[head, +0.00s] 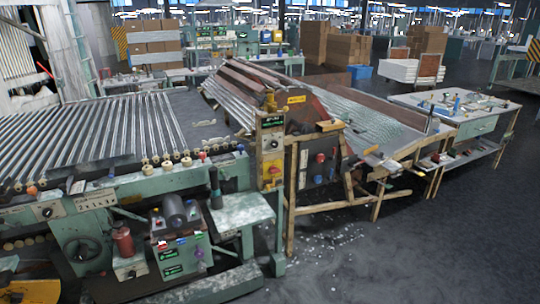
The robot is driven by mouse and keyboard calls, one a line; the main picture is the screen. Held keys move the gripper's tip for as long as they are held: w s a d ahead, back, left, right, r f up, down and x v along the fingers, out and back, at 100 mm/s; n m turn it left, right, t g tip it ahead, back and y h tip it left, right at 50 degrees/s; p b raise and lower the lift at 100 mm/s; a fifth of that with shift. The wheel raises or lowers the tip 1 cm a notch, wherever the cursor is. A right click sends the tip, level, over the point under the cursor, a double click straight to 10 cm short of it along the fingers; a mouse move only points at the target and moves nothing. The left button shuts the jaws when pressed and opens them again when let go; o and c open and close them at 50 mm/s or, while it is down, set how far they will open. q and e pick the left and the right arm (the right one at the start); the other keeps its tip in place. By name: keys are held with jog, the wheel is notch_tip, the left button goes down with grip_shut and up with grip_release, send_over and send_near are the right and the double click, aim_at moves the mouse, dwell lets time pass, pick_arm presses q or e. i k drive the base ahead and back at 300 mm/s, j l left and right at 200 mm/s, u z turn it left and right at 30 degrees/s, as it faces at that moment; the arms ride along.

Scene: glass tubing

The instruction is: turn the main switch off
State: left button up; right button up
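No part is clearly readable as the main switch. A dark control panel (318,166) with a red round knob (320,158) is fixed to the wooden frame near the middle. Left of it, a tall yellow switch box (271,150) carries a green label, a dial and small red and dark controls. A lower green control box (180,256) has several coloured buttons and labels. The lettering and switch positions are too small to read. Neither of my grippers shows in the head view.
A roller conveyor (85,135) with a green machine front fills the left. A green side table (241,211) juts out below the yellow box. Sloped racks of tubing (360,118) stand behind the panel. Debris lies on the floor (335,245); the lower right floor is open.

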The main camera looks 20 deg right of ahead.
aim_at(273, 170)
jog(key=i+l, duration=0.15)
jog(key=l, duration=0.2)
jog(key=i+l, duration=0.15)
jog(key=l, duration=0.2)
jog(key=i+l, duration=0.15)
jog(key=l, duration=0.15)
jog(key=i+l, duration=0.15)
jog(key=l, duration=0.2)
